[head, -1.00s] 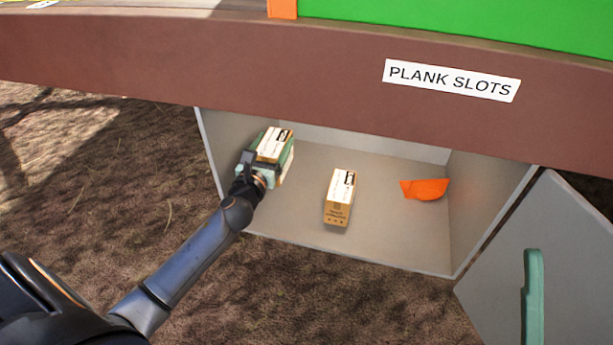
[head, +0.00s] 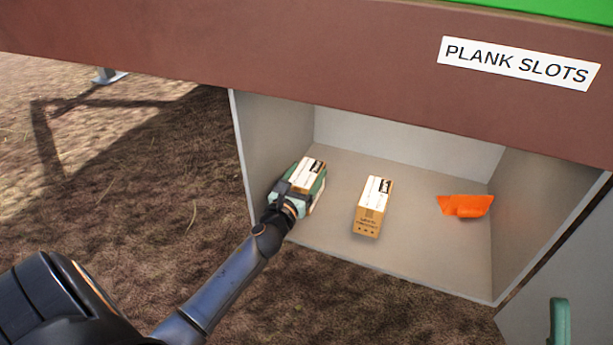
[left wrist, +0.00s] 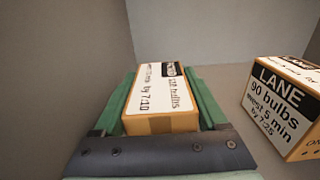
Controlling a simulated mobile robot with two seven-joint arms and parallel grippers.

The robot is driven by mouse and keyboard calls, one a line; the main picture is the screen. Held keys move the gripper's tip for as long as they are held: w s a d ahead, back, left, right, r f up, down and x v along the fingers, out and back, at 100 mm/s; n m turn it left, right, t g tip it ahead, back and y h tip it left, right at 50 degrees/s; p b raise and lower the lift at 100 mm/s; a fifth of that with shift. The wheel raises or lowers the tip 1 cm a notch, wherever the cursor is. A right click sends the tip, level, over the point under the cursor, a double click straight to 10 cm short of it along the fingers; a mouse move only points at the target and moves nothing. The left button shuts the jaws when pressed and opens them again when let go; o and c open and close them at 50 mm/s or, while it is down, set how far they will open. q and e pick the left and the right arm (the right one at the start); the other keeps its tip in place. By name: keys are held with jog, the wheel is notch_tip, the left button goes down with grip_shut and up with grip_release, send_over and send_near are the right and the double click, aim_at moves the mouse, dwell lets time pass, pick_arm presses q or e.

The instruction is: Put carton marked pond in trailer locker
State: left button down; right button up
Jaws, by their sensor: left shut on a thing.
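My left gripper (head: 299,192) is shut on a white-topped brown carton (head: 311,172) inside the grey open locker (head: 400,262), near its left wall. In the left wrist view the held carton (left wrist: 160,98) lies between the green fingers (left wrist: 207,105). Its label looks upside down and shows bulbs and "by 7:10"; I cannot read its black name band clearly. I cannot tell whether its base touches the locker floor. My right gripper is not in view.
A second carton (head: 370,218) stands to the right on the locker floor; it is marked LANE in the left wrist view (left wrist: 283,105). An orange object (head: 466,206) lies farther right. The locker door (head: 590,275) stands open at right. A brown beam labelled PLANK SLOTS (head: 517,64) overhangs the locker.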

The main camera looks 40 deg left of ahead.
pick_arm(q)
jog(key=shift+f, duration=0.15)
grip_release()
